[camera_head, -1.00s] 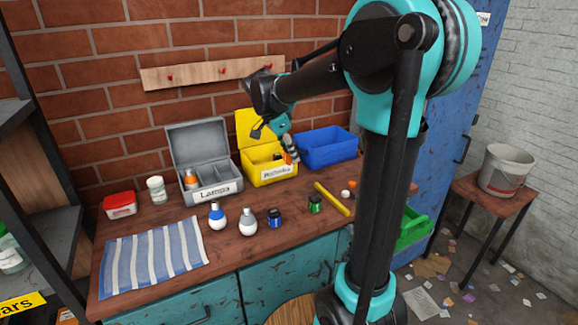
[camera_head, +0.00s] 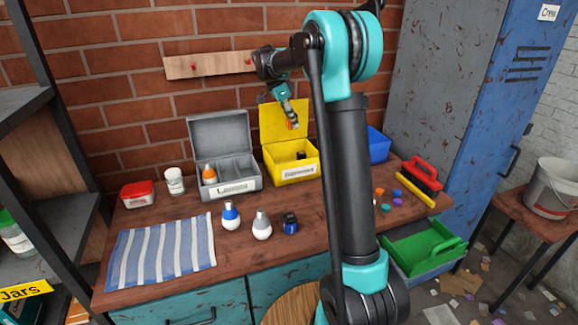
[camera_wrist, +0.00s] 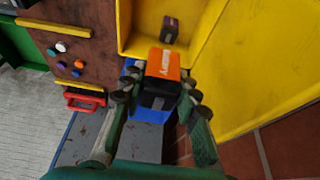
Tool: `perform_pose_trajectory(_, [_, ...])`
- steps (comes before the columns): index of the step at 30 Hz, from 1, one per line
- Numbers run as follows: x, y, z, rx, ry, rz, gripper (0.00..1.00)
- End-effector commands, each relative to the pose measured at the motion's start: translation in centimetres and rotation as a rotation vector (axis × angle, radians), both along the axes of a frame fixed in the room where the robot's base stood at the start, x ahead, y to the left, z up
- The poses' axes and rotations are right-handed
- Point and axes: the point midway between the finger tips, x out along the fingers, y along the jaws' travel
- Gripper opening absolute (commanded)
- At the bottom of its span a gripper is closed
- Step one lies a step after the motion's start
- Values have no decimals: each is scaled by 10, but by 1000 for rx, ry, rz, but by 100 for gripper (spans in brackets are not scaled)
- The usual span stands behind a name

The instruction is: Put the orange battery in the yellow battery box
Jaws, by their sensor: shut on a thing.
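The orange battery (camera_wrist: 164,64), with a dark end, is held between the fingers of my gripper (camera_wrist: 152,96) in the wrist view. In the head view my gripper (camera_head: 292,122) is above the open yellow battery box (camera_head: 291,174), in front of its raised lid, with a bit of the orange battery (camera_head: 292,125) showing at its tips. The battery is apart from the box floor. A dark battery (camera_head: 300,155) lies inside the box; it also shows in the wrist view (camera_wrist: 170,28).
A grey compartment box (camera_head: 236,187) holding an orange-topped bulb stands left of the yellow box. A blue bin (camera_head: 379,145) is to the right, partly behind my arm. Bulbs (camera_head: 261,224) and a blue battery (camera_head: 290,224) stand in front. A red brush (camera_head: 422,174) lies right.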

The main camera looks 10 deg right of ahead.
Motion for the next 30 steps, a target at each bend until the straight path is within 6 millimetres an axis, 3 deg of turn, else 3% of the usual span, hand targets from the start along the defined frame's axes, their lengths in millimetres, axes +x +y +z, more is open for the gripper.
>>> perform_pose_trajectory(15, [0, 0, -123, 0, 0, 0, 0])
perform_pose_trajectory(30, [0, 0, -174, 0, 0, 0, 0])
